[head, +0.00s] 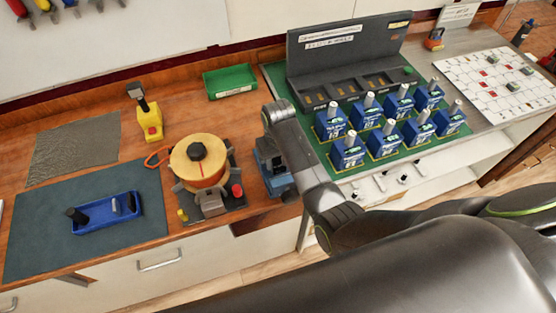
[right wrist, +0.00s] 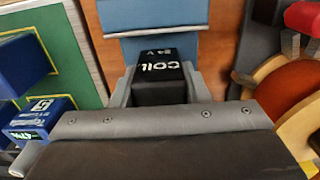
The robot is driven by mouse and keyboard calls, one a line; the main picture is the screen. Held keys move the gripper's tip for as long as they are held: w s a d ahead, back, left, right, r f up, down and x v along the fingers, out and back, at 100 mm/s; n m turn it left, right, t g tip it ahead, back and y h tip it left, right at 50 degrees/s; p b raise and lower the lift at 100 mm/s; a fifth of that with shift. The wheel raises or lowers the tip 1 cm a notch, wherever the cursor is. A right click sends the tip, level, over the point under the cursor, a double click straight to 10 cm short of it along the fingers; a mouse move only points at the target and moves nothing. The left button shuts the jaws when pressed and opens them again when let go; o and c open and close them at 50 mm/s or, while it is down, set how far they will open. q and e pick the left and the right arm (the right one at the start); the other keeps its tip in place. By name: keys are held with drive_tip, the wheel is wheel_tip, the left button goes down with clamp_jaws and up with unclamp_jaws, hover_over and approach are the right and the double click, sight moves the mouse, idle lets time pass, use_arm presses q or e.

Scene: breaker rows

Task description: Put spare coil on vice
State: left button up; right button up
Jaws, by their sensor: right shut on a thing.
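The spare coil (right wrist: 160,72) is a black block with white lettering "COIL 24 V", seen in the right wrist view. My right gripper (right wrist: 158,88) is shut on it, one finger at each side. The blue vice (right wrist: 155,15) is right beyond the coil in that view. In the head view the vice (head: 280,184) stands at the bench's front edge, partly hidden by my right arm. The coil is at or over the vice; I cannot tell whether it touches it. My left gripper is in neither view.
A winding stand with an orange-topped spool (head: 198,153) stands close left of the vice. A green board (head: 345,168) with rows of blue breakers is to the right. A blue tray (head: 95,218) lies on a dark mat, and a green bin (head: 230,82) stands behind.

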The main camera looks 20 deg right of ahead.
drive_tip(key=shift+f, duration=0.75)
drive_tip(key=o, duration=1.2)
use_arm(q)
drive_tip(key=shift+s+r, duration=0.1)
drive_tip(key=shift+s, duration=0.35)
